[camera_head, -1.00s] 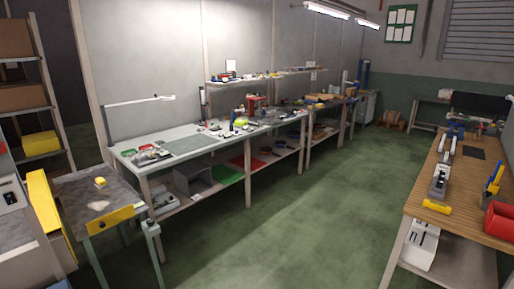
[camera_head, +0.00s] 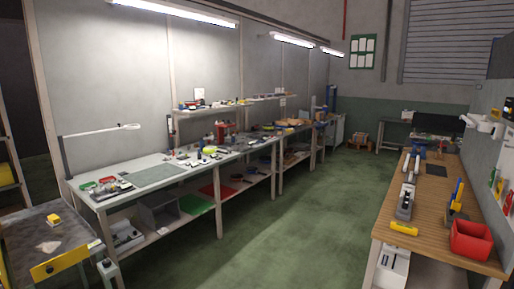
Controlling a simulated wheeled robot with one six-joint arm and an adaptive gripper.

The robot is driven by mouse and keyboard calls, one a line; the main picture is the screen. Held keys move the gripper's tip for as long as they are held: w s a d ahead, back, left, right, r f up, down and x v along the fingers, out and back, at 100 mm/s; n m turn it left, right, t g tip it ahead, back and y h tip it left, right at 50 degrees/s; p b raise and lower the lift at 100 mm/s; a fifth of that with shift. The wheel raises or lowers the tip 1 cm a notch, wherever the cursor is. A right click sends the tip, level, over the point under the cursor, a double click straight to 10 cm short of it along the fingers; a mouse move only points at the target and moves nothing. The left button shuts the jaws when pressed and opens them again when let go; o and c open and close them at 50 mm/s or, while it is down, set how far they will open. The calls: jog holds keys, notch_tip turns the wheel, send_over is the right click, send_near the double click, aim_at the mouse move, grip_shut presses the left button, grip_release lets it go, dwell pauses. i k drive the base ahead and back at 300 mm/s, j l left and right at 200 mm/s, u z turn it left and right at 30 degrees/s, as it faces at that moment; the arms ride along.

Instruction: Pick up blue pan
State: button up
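I cannot make out a blue pan in the head view. A small blue object (camera_head: 419,153) stands toward the far end of the wooden bench at the right, too small to identify. My gripper is not in view.
A long grey workbench (camera_head: 155,177) with tools and lower shelves runs along the left wall. A wooden bench (camera_head: 412,209) at the right carries a red bin (camera_head: 470,240). A small table (camera_head: 30,246) with a yellow-edged front is at lower left. The green floor (camera_head: 300,225) between is clear.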

aim_at(250, 169)
jog(key=i+u, duration=0.1)
jog(key=i, duration=1.05)
jog(key=i+u, duration=0.15)
jog(key=i, duration=1)
jog(key=i+z, duration=0.1)
jog(key=i, duration=0.55)
jog(key=i+j+z, duration=0.1)
jog(key=i, duration=0.6)
jog(key=i+j+z, duration=0.1)
jog(key=i, duration=0.55)
jog(key=i+l+z, duration=0.15)
jog(key=i+z, duration=0.25)
jog(key=i, duration=0.45)
jog(key=i+j+z, duration=0.15)
jog(key=i+z, duration=0.3)
jog(key=i, duration=0.4)
jog(key=i+u, duration=0.35)
jog(key=i, duration=0.15)
jog(key=i+l+u, duration=0.15)
jog(key=i+u, duration=0.15)
jog(key=i, duration=0.2)
jog(key=i+l+u, duration=0.7)
jog(key=i, duration=0.2)
